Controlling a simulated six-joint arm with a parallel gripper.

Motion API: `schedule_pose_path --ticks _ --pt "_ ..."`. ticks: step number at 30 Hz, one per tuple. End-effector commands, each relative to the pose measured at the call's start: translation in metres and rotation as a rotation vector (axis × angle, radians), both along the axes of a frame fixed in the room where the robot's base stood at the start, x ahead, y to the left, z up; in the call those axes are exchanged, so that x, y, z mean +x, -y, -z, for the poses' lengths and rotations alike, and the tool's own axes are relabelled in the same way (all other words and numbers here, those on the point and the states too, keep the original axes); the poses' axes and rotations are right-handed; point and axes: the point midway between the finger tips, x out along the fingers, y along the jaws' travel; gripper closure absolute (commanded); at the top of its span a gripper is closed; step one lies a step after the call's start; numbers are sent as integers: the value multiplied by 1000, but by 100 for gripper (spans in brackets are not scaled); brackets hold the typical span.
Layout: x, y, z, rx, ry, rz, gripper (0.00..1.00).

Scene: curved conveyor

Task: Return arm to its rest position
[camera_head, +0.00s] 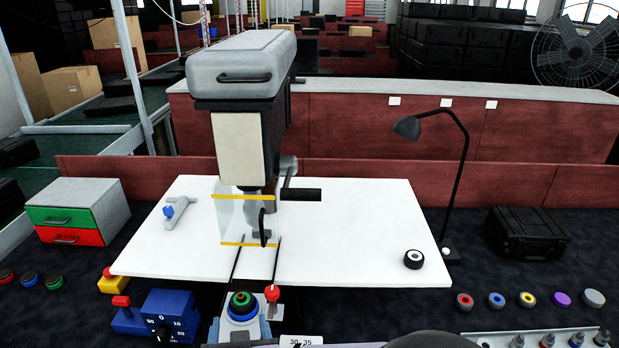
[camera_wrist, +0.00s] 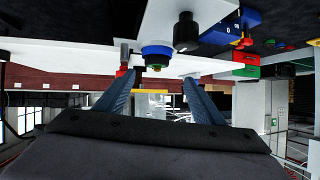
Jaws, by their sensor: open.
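My gripper (camera_wrist: 157,90) shows in the wrist view, which looks upside down. Its two blue-grey fingers stand well apart, with nothing held between them. Beyond the fingertips is a small stack with blue, green and black rings (camera_wrist: 157,54), apart from the fingers. The stack also shows in the head view (camera_head: 241,305), at the front of the drill-like machine (camera_head: 243,65).
The white table (camera_head: 350,225) holds a black-and-white wheel (camera_head: 413,259) and a grey tool (camera_head: 180,212). A blue dial box (camera_head: 168,315) stands front left, a drawer cabinet (camera_head: 78,212) further left. A lamp (camera_head: 460,175) and black case (camera_head: 528,232) stand right.

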Motion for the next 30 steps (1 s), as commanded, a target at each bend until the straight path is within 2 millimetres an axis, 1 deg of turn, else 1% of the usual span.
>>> schedule_pose_path --ticks 1,3,5,8,11,13,14,15,17,18,20,21,24,25,27,30 --pt "8 7 -2 22 -39 -3 37" --pt "14 15 1 43 -103 -21 37" --pt "18 24 5 54 -157 -35 37" --pt "19 43 11 60 -251 -54 37" --pt "16 73 20 49 -359 -58 37" --pt "8 102 32 24 -452 -51 37" --pt "3 116 38 9 -493 -45 37" --pt "-5 136 46 -14 -551 -34 37" --pt "-20 166 57 -49 -638 -14 37" --pt "-30 185 62 -73 -693 2 37" --pt "-47 214 69 -106 -774 32 37" --pt "-59 231 73 -126 -824 52 37" --pt "-85 265 77 -168 -927 98 37" --pt "-92 273 78 -179 -952 109 37" --pt "-105 287 79 -197 -999 131 37" --pt "-116 299 79 -213 -1040 152 37"
